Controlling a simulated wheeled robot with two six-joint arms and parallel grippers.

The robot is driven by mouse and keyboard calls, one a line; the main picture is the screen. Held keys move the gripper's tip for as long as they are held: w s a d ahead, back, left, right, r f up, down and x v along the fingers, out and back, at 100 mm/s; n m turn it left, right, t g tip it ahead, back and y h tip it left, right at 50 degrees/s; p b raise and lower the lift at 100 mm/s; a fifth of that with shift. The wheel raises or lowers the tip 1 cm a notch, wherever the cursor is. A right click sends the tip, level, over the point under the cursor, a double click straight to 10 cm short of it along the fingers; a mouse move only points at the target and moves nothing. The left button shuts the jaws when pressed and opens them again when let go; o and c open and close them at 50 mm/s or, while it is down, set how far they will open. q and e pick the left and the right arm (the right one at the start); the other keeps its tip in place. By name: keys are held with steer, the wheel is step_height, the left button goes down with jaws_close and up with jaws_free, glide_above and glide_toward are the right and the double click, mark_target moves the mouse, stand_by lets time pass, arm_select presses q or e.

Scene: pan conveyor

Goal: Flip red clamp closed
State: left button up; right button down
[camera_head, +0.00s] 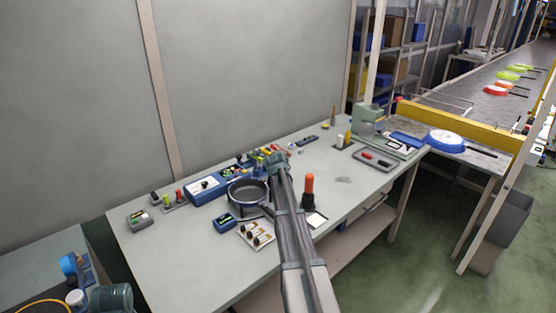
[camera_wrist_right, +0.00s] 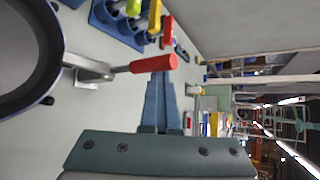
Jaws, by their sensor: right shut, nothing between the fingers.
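The red clamp handle (camera_wrist_right: 152,64) shows in the right wrist view, on a metal clamp (camera_wrist_right: 90,70) beside the dark pan (camera_wrist_right: 28,50). The handle points away from the pan. In the head view the pan (camera_head: 247,193) sits on the bench, and my right gripper (camera_head: 274,160) is just behind and right of it, largely covering the clamp there. In the wrist view my right gripper (camera_wrist_right: 161,78) is shut and empty, its fingertips right at the handle's end. I cannot tell whether they touch it. My left gripper is not in view.
A blue rack of coloured handles (camera_wrist_right: 120,22) stands close beyond the clamp. An orange-topped post (camera_head: 309,188), a blue box (camera_head: 223,222) and a switch panel (camera_head: 256,234) are near the pan. The bench's front left (camera_head: 165,265) is clear.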

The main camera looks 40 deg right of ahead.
steer(key=shift+w+a, duration=0.1)
steer(key=shift+a, duration=0.35)
steer(key=shift+d, duration=0.15)
steer(key=d, duration=0.4)
steer(key=s+a, duration=0.6)
steer(key=s, duration=0.1)
steer(key=shift+s+a, duration=0.3)
steer(key=shift+s, duration=0.05)
